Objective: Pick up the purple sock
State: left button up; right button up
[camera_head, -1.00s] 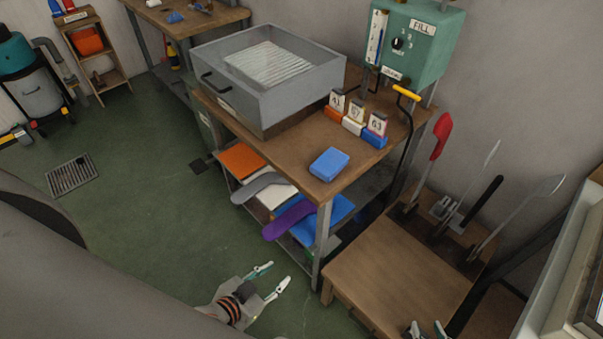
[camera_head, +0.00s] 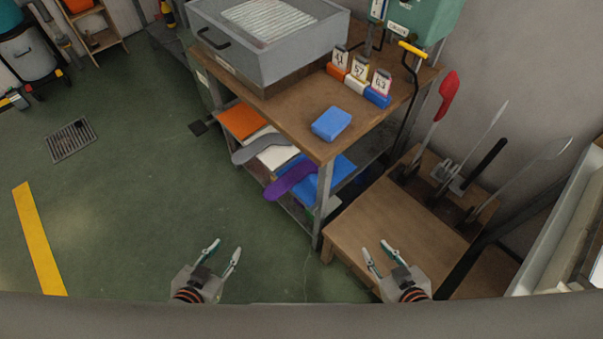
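The purple sock (camera_head: 290,182) lies on the shelf under the wooden workbench, its end sticking out over the front edge near the front table leg. A grey sock (camera_head: 258,150) lies to its left on the same shelf. My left gripper (camera_head: 223,249) is open and empty over the green floor, below and left of the purple sock. My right gripper (camera_head: 376,252) is open and empty in front of the low wooden table, below and right of the sock. Both grippers are well apart from the sock.
The workbench (camera_head: 285,112) carries a grey metal box (camera_head: 270,62), a blue block (camera_head: 331,123) and several numbered cards. A bench leg (camera_head: 323,205) stands just right of the sock.

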aim_at(271, 193)
jog(key=k+z, duration=0.5)
jog(key=z, duration=0.25)
jog(key=k+z, duration=0.35)
jog(key=l, duration=0.7)
jog(key=k, duration=0.05)
